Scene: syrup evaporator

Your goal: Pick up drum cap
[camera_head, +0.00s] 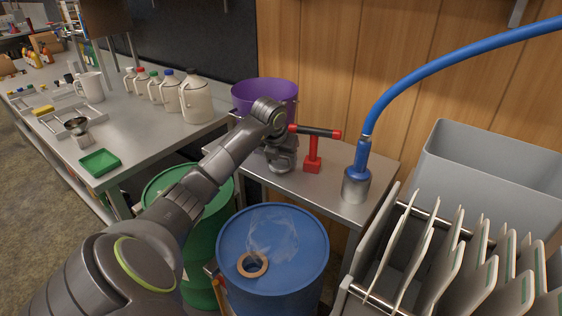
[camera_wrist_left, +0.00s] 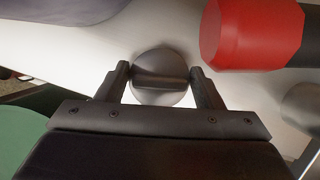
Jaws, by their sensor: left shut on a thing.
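The drum cap (camera_wrist_left: 160,69), a round grey metal disc with a raised bar across it, sits between the fingers of my left gripper (camera_wrist_left: 160,84) in the left wrist view. The gripper is shut on the cap. In the head view my left gripper (camera_head: 281,158) is over the small metal table (camera_head: 335,192), between the purple tub and the red stand. The hand hides most of the cap there. I cannot tell whether the cap touches the tabletop. My right gripper is not in view.
A red stand (camera_head: 313,154) with a black bar is close right of the gripper. A purple tub (camera_head: 264,92) stands behind it. A blue drum (camera_head: 290,236) with an orange-brown ring (camera_head: 252,265) is in front. A blue hose (camera_head: 430,65) arches at the right.

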